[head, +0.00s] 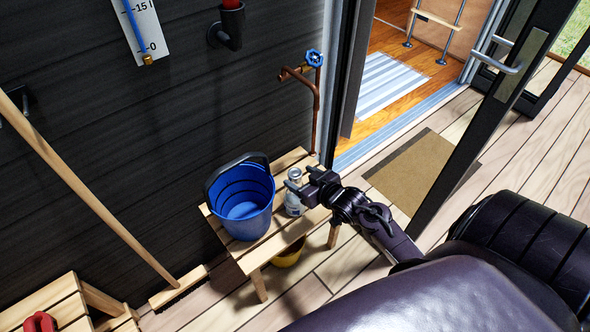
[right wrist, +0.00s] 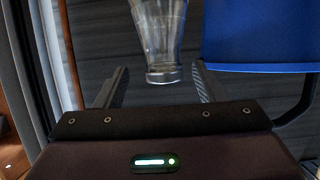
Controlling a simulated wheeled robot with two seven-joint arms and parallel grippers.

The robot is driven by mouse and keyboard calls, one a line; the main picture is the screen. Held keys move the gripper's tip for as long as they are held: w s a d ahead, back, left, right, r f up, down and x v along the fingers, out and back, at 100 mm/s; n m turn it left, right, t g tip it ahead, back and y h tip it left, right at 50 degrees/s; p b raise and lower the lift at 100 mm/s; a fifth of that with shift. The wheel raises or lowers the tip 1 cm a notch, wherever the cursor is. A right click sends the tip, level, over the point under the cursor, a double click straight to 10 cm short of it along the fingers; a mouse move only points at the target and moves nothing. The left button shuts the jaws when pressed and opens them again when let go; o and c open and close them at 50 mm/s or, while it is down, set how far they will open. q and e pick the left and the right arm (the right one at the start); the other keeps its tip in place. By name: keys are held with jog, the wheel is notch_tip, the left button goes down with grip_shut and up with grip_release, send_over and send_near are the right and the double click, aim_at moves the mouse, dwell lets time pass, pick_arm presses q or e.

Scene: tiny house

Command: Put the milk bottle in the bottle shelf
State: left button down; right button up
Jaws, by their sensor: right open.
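The milk bottle (head: 294,196), small and clear with a pale label, stands upright on a wooden slatted bench (head: 289,163), just right of a blue bucket. My right gripper (head: 306,184) is open beside the bottle's upper part, on its right. In the right wrist view the clear glass bottle (right wrist: 160,40) lies ahead of the open fingers (right wrist: 160,86), in line with the gap between them. The fingers do not appear closed on it. My left gripper is not in view. No bottle shelf can be made out in either view.
The blue bucket (head: 240,199) stands close to the bottle and also shows in the right wrist view (right wrist: 260,35). A copper pipe (head: 316,110) with a blue valve runs down the dark wall behind. A yellow container (head: 289,257) is under the bench. An open door (head: 497,110) stands at right.

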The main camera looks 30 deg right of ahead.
aim_at(291, 172)
jog(key=x, duration=0.4)
jog(key=shift+w+a+f+b, duration=0.15)
jog(key=shift+w+a+b, duration=0.05)
jog(key=shift+w+b, duration=0.15)
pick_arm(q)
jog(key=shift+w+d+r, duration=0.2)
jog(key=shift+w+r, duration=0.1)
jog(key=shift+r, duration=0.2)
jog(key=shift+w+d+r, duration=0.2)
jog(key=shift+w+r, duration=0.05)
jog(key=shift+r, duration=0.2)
pick_arm(e)
grip_shut()
